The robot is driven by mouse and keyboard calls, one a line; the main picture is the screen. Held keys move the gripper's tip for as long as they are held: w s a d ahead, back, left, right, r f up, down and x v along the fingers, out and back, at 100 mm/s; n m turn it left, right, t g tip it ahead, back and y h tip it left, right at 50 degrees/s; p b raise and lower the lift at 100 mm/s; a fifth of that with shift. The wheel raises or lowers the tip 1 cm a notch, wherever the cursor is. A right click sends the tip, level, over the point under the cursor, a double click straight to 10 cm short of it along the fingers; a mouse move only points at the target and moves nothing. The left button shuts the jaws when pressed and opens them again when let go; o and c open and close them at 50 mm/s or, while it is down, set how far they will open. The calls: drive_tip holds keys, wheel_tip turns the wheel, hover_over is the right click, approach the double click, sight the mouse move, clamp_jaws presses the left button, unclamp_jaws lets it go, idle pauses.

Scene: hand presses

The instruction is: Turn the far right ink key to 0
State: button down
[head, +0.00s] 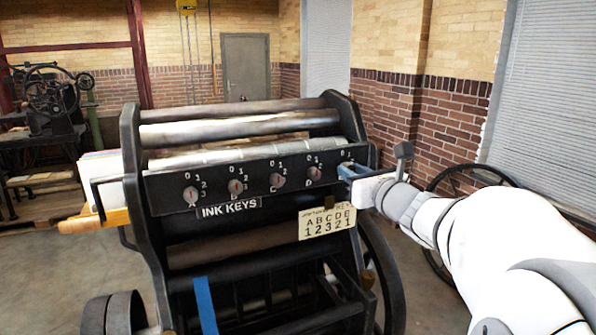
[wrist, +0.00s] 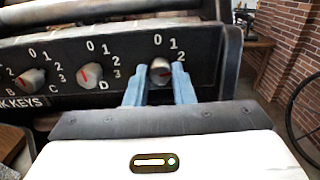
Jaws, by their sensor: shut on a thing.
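The far right ink key (wrist: 160,72) is a small metal knob on the black ink-key panel (head: 160,192). In the wrist view, the numerals 0, 1 and 2 show above and to the right of it. My gripper (wrist: 160,68) is shut on this key, with one blue finger on each side. A small red mark shows on the knob, but I cannot tell which numeral it points to. In the head view, my gripper (head: 348,171) covers the key at the panel's right end.
Ink key D (wrist: 91,76) and ink key C (wrist: 32,78) sit to the left on the same panel. A cream card (head: 327,222) below the panel reads A B C D E over 1 2 3 2 1. A spoked wheel (head: 437,181) stands behind my arm.

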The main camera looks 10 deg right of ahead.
drive_tip(key=shift+f+n+b, duration=0.1)
drive_tip(key=shift+n+b, duration=0.2)
drive_tip(key=shift+b, duration=0.3)
drive_tip(key=shift+d+n+b, duration=0.1)
drive_tip(key=shift+n+b, duration=7.5)
drive_tip(key=shift+b, duration=3.65)
drive_tip(key=shift+r, duration=0.2)
drive_tip(key=c, duration=1.2)
unclamp_jaws()
drive_tip(key=shift+c, duration=0.2)
